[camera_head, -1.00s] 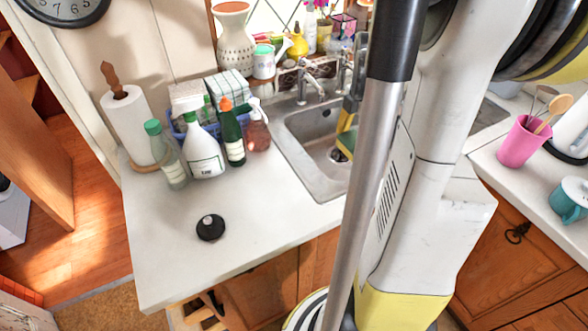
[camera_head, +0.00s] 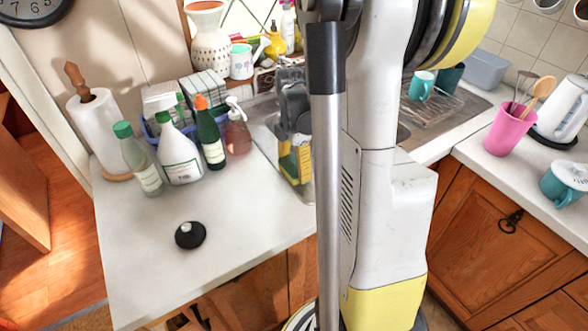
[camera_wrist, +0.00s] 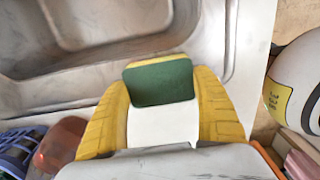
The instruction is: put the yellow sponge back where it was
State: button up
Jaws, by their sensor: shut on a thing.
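The yellow sponge, with a dark green face, shows in the wrist view (camera_wrist: 160,82). It sits between the two yellow fingers of my gripper (camera_wrist: 161,108), which is shut on it. In the head view my gripper (camera_head: 294,160) is over the front left part of the sink (camera_head: 262,112), left of my silver pole. The sponge is hard to make out from the fingers there. In the wrist view the steel basin (camera_wrist: 60,85) lies beyond the sponge. I cannot tell how high the sponge is above the sink.
A black round object (camera_head: 190,236) lies on the white counter (camera_head: 135,245), which is clear in front. A pink cup (camera_head: 509,130) stands at right.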

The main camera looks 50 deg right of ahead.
aim_at(294, 165)
jog(key=shift+f, duration=0.25)
jog(key=o, duration=1)
jog(key=shift+o, duration=0.2)
jog(key=shift+r, duration=0.15)
notch_tip(294, 165, up, 12)
jog(key=p, duration=0.5)
jog(key=s+a+r+m+t, duration=0.2)
jog(key=a+m, duration=0.3)
jog(key=a, duration=0.3)
jog(key=s+a+r+m+t, duration=0.1)
jog(key=a+r+m+t, duration=0.1)
jog(key=a+m, duration=0.3)
jog(key=s+a+r+m+t, duration=0.1)
jog(key=a+m, duration=0.4)
jog(key=a, duration=0.7)
jog(key=shift+s+a+r+t, duration=0.25)
jog(key=shift+s+r+t, duration=0.15)
jog(key=shift+s+t, duration=0.55)
